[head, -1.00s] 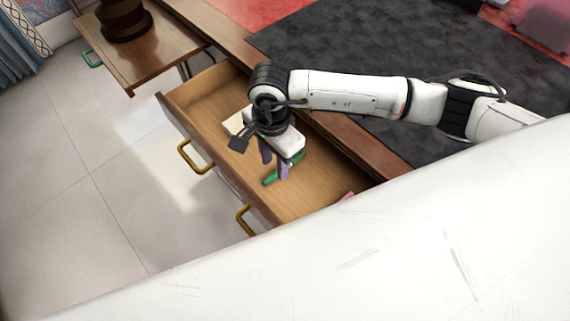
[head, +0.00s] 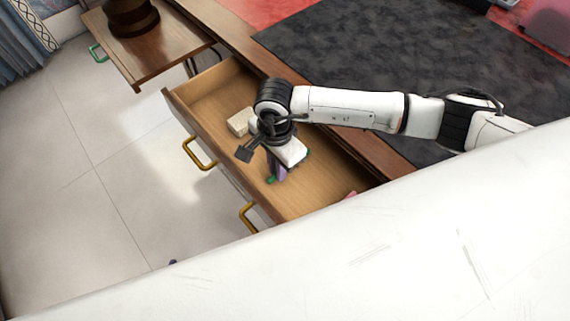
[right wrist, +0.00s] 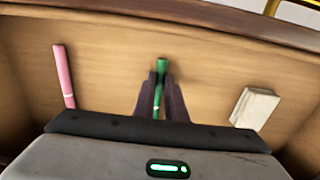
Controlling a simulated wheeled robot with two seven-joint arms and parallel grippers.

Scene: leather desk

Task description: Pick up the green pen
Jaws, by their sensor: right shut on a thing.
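The green pen (head: 271,180) is at the open drawer (head: 325,188), mostly hidden behind my right gripper (head: 278,172) in the head view. In the right wrist view the pen (right wrist: 161,68) stands between the two purple-grey fingers of my right gripper (right wrist: 160,97), its far end sticking out past the tips. The fingers are shut on it. I cannot tell whether the pen touches the drawer floor. My left gripper is not in view.
A cream block (head: 238,123) lies in the drawer, also seen in the right wrist view (right wrist: 254,107). A pink pen (right wrist: 64,75) lies on the other side. The drawer walls surround the gripper. A dark mat (head: 400,65) covers the desk.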

